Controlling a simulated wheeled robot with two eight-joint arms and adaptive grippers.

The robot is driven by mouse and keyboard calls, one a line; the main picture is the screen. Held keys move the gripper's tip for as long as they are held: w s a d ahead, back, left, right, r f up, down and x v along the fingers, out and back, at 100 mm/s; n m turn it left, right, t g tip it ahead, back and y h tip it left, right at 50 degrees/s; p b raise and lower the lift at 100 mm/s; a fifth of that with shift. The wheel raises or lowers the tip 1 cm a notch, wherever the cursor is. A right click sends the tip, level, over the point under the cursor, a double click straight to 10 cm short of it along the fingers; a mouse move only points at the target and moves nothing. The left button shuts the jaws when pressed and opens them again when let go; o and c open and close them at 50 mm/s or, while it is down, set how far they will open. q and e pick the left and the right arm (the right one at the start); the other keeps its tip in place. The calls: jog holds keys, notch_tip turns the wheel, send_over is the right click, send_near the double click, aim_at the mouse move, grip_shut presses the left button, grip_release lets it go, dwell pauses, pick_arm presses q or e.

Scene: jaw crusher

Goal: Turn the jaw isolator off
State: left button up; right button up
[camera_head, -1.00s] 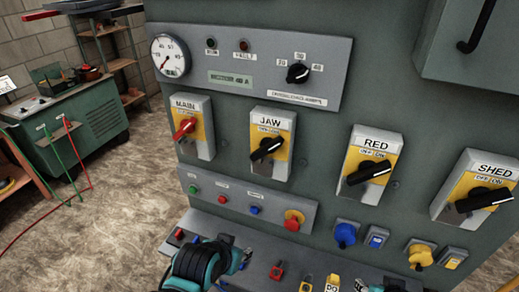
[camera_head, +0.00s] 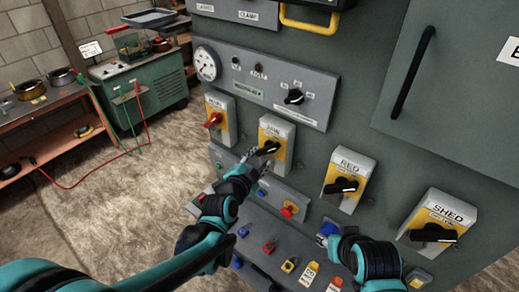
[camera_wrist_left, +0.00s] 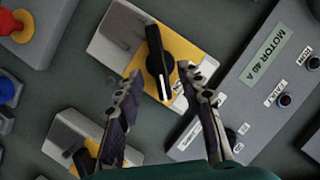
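The JAW isolator (camera_head: 277,133) is a grey box with a yellow plate and a black handle (camera_head: 268,148) on the green panel. The handle lies slanted, much like those of the RED isolator (camera_head: 346,178) and SHED isolator (camera_head: 437,222). My left gripper (camera_head: 255,157) is at the lower left of the JAW handle. In the left wrist view my left gripper (camera_wrist_left: 161,74) is open, and the JAW handle (camera_wrist_left: 158,62) shows between and beyond its fingertips; contact cannot be told. My right gripper (camera_head: 335,236) is low by the blue knob, its fingers mostly hidden.
The MAIN isolator (camera_head: 219,118) with a red handle is left of JAW. A red mushroom button (camera_head: 289,210) sits below JAW. The amps panel (camera_head: 268,80) is above. A sloped console (camera_head: 272,228) with small switches juts out below. A green bench (camera_head: 145,88) stands at left.

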aim_at(265, 152)
pick_arm(q)
jog(key=x, duration=0.6)
jog(key=shift+w+d+f, duration=0.1)
jog(key=shift+w+d, duration=0.05)
grip_shut()
